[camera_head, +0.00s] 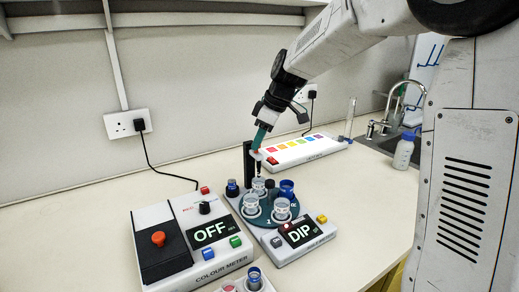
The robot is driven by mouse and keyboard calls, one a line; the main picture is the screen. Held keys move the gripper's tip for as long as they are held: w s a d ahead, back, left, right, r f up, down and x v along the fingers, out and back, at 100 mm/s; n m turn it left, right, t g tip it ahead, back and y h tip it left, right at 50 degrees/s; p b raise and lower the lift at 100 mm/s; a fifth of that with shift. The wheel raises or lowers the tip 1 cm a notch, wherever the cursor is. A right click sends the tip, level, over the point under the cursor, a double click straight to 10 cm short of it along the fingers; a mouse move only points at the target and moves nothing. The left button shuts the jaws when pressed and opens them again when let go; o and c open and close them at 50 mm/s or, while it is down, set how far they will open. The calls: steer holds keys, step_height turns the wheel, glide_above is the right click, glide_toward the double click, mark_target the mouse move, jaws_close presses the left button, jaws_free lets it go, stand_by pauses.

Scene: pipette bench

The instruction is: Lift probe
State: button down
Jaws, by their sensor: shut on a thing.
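The dip station (292,245) has a display reading "DIP" and a dark teal round plate (268,213) holding several clear cups. A black upright post (249,172) stands at its back. My gripper (257,148) comes down from the upper right, with teal fingers beside the top of the post. It is shut on the probe (258,164), a thin dark piece hanging next to the post above the rear cup (258,186). The fingers hide its upper part. The probe is small here, and I cannot tell whether its tip is inside the cup.
A colour meter (190,246) reading "OFF" stands at left. A white strip with coloured squares (306,147) lies behind. A blue-capped bottle (404,151) and sink tap (385,122) are at right. A small rack (240,285) is at the front edge. Bench at far left is clear.

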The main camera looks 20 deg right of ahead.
steer(key=shift+w+r, duration=0.1)
steer(key=shift+r, duration=0.2)
steer(key=c, duration=1.5)
jaws_free()
steer(key=v, duration=0.7)
steer(key=shift+d+r, duration=0.25)
steer(key=shift+r, duration=0.05)
